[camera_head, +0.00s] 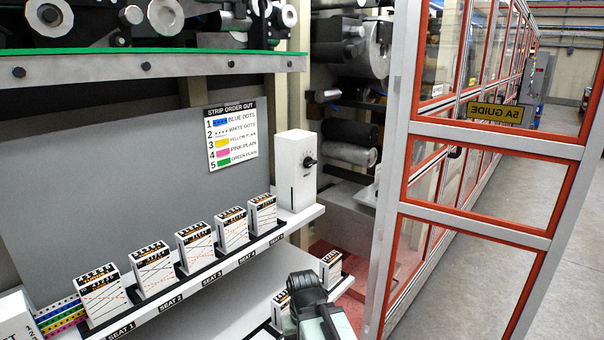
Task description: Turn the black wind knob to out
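The black wind knob (309,161) is small and round, on the right-hand face of an upright white box (291,172). The box stands at the right end of the seat shelf. The knob's pointer and any markings around it are too small to read. My gripper (302,288) shows as a dark shape at the bottom centre, with my pale arm behind it. It is below the box and well apart from the knob. Its fingers cannot be made out, so I cannot tell whether it is open.
Several white patterned boxes stand in seats along the shelf (215,272). Two more white boxes (330,267) (280,306) are close to my gripper. Coloured strips (62,315) lie at left. An orange-edged guard frame (470,185) rises at right. A strip-order sign (233,135) hangs behind.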

